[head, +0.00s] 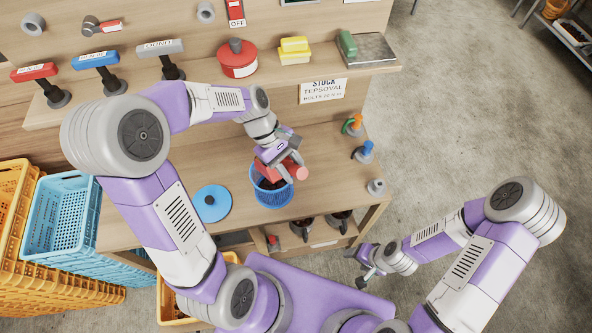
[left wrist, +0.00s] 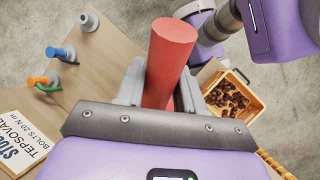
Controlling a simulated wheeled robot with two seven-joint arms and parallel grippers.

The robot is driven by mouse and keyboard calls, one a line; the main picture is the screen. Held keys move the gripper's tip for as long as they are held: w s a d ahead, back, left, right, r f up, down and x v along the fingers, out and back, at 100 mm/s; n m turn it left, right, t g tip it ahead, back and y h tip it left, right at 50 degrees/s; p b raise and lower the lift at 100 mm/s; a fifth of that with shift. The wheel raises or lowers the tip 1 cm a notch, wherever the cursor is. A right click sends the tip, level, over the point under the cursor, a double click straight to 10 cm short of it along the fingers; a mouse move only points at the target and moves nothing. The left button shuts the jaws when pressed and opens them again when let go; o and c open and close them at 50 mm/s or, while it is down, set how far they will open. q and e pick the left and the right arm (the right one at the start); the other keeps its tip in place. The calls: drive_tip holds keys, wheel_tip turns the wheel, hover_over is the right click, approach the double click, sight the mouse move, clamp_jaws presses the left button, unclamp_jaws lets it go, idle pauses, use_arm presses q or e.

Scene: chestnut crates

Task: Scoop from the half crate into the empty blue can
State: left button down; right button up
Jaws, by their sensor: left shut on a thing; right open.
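My left gripper (head: 284,163) is shut on a red cylindrical handle (left wrist: 172,50), which I take to be the scoop's. In the head view it is directly above the blue can (head: 272,199), which stands on the table. Something dark brown shows inside the can's mouth; whether it is chestnuts or the scoop's head I cannot tell. My right gripper (head: 366,262) is open and empty, off the table's front right.
A blue round lid (head: 211,204) lies left of the can. Stacked blue (head: 50,215) and yellow (head: 12,215) crates stand at the left. A red pot (head: 238,62) and a yellow box (head: 295,52) are on the raised shelf. Small coloured fixtures line the table's right edge.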

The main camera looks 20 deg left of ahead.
use_arm(q)
drive_tip(key=shift+w+a+r+h, duration=0.25)
drive_tip(key=shift+a+r+h, duration=0.05)
drive_tip(key=shift+a+r, duration=0.05)
drive_tip(key=shift+w+a+r+g+h+p, duration=0.55)
drive_tip(key=shift+a+p, duration=0.1)
drive_tip(key=shift+a, duration=0.1)
drive_tip(key=shift+w+a+r+g+h, duration=0.3)
drive_tip(key=shift+a+r+h, duration=0.1)
drive_tip(key=shift+a+h, duration=0.1)
drive_tip(key=shift+w+a+r+n+g+h, duration=0.15)
drive_tip(key=shift+w+a+r+g+h, duration=0.1)
drive_tip(key=shift+w+a+r+h, duration=0.3)
drive_tip(key=shift+w+a+r+n+g+h, duration=0.1)
drive_tip(key=shift+w+a+r+g+h, duration=0.2)
drive_tip(key=shift+a, duration=0.5)
drive_tip(key=shift+w+a+r+n+g+h, duration=0.2)
drive_tip(key=shift+w+a+r+h, duration=0.1)
drive_tip(key=shift+w+a+h, duration=0.25)
drive_tip(key=shift+a, duration=0.1)
